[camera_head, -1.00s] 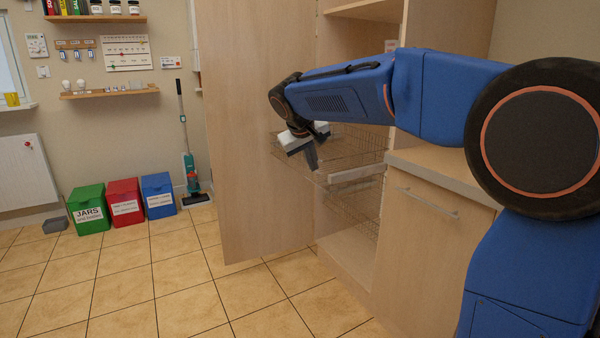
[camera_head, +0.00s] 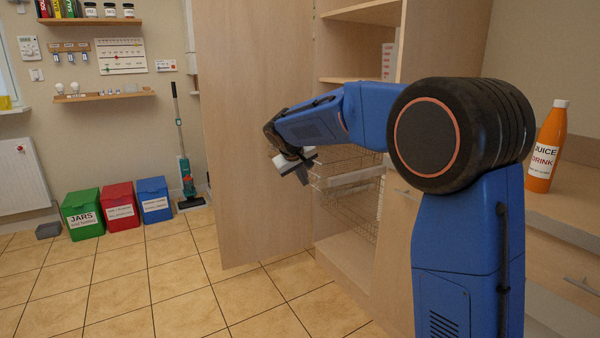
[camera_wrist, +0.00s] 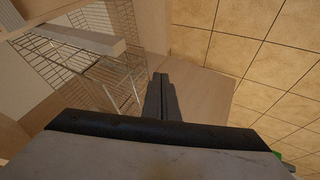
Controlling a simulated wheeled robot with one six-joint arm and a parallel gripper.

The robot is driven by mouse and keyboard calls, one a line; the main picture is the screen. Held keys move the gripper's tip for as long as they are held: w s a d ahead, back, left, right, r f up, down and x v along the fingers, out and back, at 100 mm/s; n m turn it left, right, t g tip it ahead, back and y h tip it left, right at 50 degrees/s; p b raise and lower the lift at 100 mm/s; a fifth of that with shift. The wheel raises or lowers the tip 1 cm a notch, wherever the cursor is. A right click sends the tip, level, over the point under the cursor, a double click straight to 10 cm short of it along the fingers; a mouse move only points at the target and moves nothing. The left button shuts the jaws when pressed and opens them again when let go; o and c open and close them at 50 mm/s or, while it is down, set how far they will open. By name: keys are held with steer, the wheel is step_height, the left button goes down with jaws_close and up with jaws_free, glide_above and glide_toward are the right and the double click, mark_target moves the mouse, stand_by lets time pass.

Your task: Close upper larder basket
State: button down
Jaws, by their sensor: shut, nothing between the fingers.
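The upper larder basket (camera_head: 345,160) is a wire basket inside the tall open cabinet. Its near part stands close to the cabinet opening, partly hidden behind my gripper. My gripper (camera_head: 303,176) is shut and empty, at the basket's left front end; I cannot tell whether it touches. In the wrist view the closed fingers (camera_wrist: 160,78) point past wire mesh (camera_wrist: 112,78) on the left. A pale bar (camera_head: 347,178) lies below the upper basket in the head view, with a lower wire basket (camera_head: 363,215) under it.
The tall cabinet door (camera_head: 250,130) stands open to the left of my gripper. Green (camera_head: 83,213), red (camera_head: 120,207) and blue (camera_head: 155,199) bins stand by the wall. The tiled floor in front is clear.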

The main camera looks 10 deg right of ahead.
mark_target(373, 158)
steer(key=shift+w+d+r, duration=0.1)
steer(key=shift+w+d, duration=0.15)
steer(key=shift+d, duration=0.65)
steer(key=shift+w+d+r, duration=0.1)
steer(key=shift+w+d, duration=0.15)
steer(key=shift+d, duration=0.65)
steer(key=w+d, duration=0.3)
steer(key=d, duration=0.6)
steer(key=w+d, duration=0.2)
steer(key=d, duration=0.6)
steer(key=w+d, duration=0.3)
steer(key=d, duration=0.6)
steer(key=shift+w+d, duration=0.35)
